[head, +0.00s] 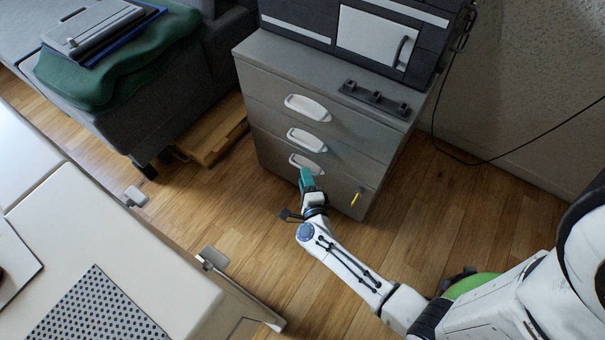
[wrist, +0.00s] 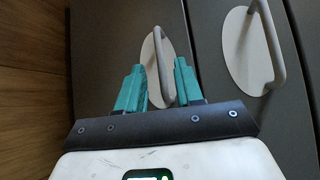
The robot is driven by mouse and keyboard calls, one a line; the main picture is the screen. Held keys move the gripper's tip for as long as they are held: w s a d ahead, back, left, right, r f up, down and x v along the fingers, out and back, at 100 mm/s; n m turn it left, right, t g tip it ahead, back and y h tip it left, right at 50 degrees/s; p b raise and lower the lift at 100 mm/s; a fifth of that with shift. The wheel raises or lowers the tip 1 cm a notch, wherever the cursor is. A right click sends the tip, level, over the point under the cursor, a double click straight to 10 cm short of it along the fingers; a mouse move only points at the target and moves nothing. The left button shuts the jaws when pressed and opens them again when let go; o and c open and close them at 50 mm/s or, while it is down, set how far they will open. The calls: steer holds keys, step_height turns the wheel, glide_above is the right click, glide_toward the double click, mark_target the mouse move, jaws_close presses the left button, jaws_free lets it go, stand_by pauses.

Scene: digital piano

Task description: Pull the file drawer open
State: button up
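A grey drawer cabinet (head: 330,100) has three drawers, each with a pale handle. The lowest handle (head: 307,166) belongs to the bottom drawer, and the drawers look closed. My gripper (head: 306,178) is at this lowest handle and covers part of it. In the wrist view, the teal fingers of my gripper (wrist: 161,80) are open, one on each side of the grey handle bar (wrist: 163,62) with its pale oval plate. I cannot tell whether either finger touches the bar. The neighbouring handle (wrist: 262,45) shows to the right.
A yellow item (head: 356,198) is at the cabinet's lower right. A white desk (head: 110,270) stands at the lower left, and a grey sofa (head: 200,90) with a green cushion (head: 110,75) at the upper left. Wooden floor (head: 230,205) is clear before the cabinet.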

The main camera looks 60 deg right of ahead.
steer(key=x, duration=0.3)
steer(key=shift+w+d+b, duration=0.15)
steer(key=shift+b, duration=0.2)
steer(key=shift+c, duration=0.5)
jaws_close()
